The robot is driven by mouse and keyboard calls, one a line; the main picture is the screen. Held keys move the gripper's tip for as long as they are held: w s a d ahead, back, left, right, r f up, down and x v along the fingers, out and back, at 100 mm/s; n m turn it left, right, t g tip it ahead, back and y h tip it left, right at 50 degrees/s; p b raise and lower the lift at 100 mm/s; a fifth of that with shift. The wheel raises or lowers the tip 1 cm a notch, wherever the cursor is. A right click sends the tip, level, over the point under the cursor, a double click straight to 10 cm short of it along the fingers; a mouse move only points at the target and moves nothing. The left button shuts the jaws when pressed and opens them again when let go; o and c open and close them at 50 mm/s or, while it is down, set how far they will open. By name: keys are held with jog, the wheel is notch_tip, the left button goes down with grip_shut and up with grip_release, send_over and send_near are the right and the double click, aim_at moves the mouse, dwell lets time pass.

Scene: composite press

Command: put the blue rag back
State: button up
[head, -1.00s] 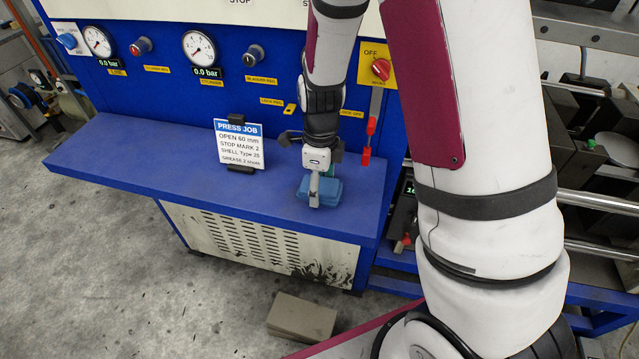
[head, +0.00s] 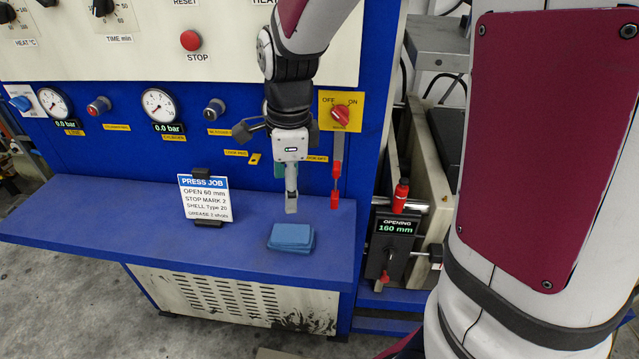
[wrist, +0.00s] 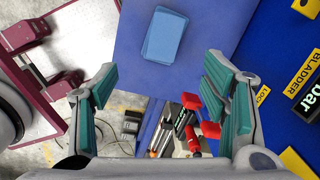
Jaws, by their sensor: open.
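The blue rag (head: 291,238) lies folded flat on the blue shelf (head: 120,208) of the press, near its right end. It also shows in the wrist view (wrist: 165,36), beyond my fingertips and between their lines. My gripper (head: 291,208) hangs above the rag, apart from it. In the wrist view my gripper (wrist: 158,82) has its two teal-padded fingers spread wide with nothing between them.
A PRESS JOB sign (head: 205,198) stands on the shelf left of the rag. A red lever (head: 335,185) and an ON/OFF switch (head: 341,112) are on the panel behind. An opening display (head: 393,227) reads 160 mm at right. The shelf's left part is clear.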

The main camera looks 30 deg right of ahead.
jog(key=s+r+n+t, duration=0.4)
jog(key=s+r+n, duration=0.9)
jog(key=n, duration=0.8)
jog(key=s, duration=0.3)
jog(key=shift+s+n+t, duration=0.15)
jog(key=shift+n+t, duration=0.15)
jog(key=shift+n, duration=0.1)
jog(key=shift+d+f, duration=0.1)
jog(key=shift+d, duration=0.05)
